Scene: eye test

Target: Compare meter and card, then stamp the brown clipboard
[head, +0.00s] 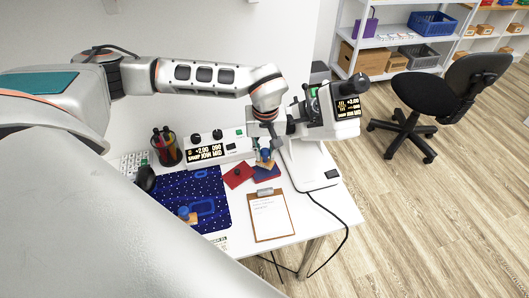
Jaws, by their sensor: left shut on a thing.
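The meter (325,115) is a white instrument at the table's right end; its dark display (347,107) appears to read +2.00, with smaller text unclear. A white box with a display (206,152) also appears to show +2.00, with more text that is hard to read. I cannot tell which item is the card. The brown clipboard (271,215) lies near the front edge with a pale sheet. My left gripper (268,143) points down, shut on a stamp with a blue knob and wooden base (264,162), just over a dark blue and red pad (267,174). My right gripper is out of view.
A second blue-knobbed stamp (186,214) stands on a dark blue dotted mat (212,186). A red item (237,176) lies left of the pad. A pen cup (166,148) stands at the back left. A black chair (440,100) and shelves are beyond the table.

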